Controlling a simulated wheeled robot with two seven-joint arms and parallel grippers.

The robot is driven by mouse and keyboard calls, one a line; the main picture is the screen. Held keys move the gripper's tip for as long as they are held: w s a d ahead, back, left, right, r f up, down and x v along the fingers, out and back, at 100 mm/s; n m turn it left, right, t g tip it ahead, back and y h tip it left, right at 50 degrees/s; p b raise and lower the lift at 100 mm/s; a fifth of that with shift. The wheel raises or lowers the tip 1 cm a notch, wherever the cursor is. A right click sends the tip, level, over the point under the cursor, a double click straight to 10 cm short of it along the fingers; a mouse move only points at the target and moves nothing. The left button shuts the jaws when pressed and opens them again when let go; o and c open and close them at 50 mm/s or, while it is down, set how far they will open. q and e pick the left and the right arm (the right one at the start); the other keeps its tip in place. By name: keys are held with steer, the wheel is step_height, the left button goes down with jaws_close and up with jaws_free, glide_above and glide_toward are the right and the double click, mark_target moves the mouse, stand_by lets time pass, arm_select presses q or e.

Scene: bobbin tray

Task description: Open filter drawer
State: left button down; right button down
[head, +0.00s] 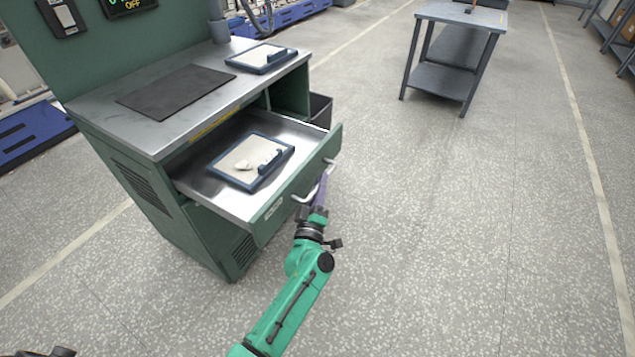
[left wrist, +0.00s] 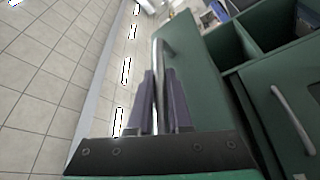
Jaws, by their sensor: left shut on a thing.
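The filter drawer (head: 185,181) of the green cabinet stands pulled out, with its metal inside open to view. A blue-framed filter (head: 217,177) with a pale panel and a dark handle lies flat in it, a small whitish lump on its panel. My left gripper (head: 321,187) is at the drawer front, shut on the silver bar handle (head: 298,199). In the left wrist view the handle (left wrist: 159,60) runs between the two purple-grey fingers (left wrist: 161,100). My right gripper does not show.
A second blue-framed filter (head: 262,57) lies on the cabinet's metal top beside a dark mat (head: 176,91). Another drawer handle (left wrist: 293,118) shows in the left wrist view. A grey side table (head: 462,14) stands at the back; the floor to the right is clear.

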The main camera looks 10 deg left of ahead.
arm_select(q)
steer(key=c, duration=0.8)
jaws_free()
steer(key=shift+c, duration=0.2)
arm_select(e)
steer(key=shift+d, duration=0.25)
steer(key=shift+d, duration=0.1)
arm_select(q)
steer(key=v, duration=1.4)
steer(key=shift+s, duration=0.25)
steer(key=shift+f, duration=0.15)
